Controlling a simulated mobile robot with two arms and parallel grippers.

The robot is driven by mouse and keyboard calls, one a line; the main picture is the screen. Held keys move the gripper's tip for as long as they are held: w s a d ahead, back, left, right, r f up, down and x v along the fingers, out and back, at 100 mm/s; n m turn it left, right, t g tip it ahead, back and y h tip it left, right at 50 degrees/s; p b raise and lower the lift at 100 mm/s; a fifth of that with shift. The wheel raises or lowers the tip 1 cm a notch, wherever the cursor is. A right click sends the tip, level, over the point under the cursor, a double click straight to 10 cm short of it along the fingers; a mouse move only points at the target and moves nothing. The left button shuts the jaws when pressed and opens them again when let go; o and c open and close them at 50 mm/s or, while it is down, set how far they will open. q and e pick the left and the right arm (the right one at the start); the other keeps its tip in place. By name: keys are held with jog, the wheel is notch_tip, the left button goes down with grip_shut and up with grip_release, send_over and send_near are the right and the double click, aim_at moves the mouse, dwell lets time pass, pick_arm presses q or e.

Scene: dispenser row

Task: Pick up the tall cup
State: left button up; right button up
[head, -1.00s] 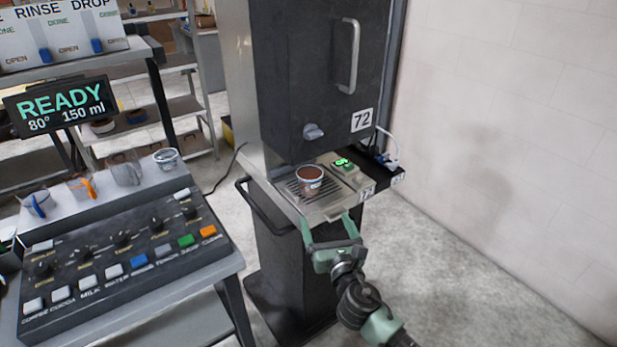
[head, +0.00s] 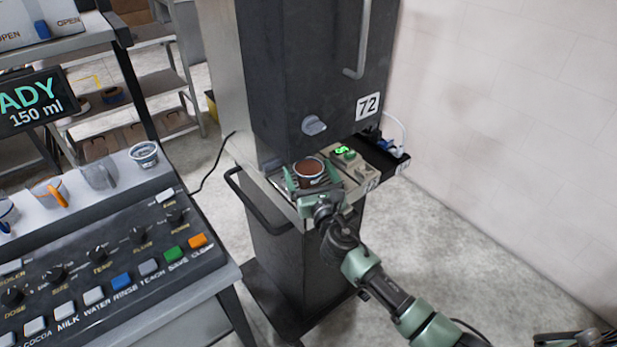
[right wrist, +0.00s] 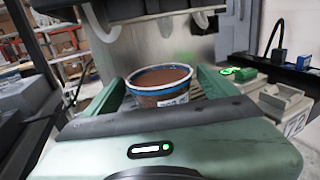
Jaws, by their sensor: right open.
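A cup (head: 309,168) with a blue and white rim and brown contents stands upright on the drip tray under the dispenser. It also shows in the right wrist view (right wrist: 161,88), between the fingers. My right gripper (head: 312,176) is open, with one finger on each side of the cup. In the right wrist view, a gap shows between the cup and the right finger; contact on the left side is unclear. The gripper body hides the cup's lower part. I cannot tell whether this is the tall cup.
The dispenser (head: 316,70), marked 72, stands over the cup. A green-lit switch box (head: 346,156) sits right of it. At left are a button panel (head: 105,262) and a ledge with a clear cup (head: 100,176), an orange-handled cup (head: 48,192) and a white-rimmed cup (head: 144,153).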

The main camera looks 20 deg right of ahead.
aim_at(306, 163)
jog(key=w, duration=0.3)
jog(key=shift+d+f, duration=0.1)
jog(key=shift+f, duration=0.1)
jog(key=shift+w, duration=0.35)
jog(key=c, duration=1.5)
jog(key=shift+c, duration=1)
pick_arm(q)
jog(key=shift+w+d, duration=0.1)
jog(key=shift+w, duration=0.75)
pick_arm(e)
jog(key=shift+r, duration=0.15)
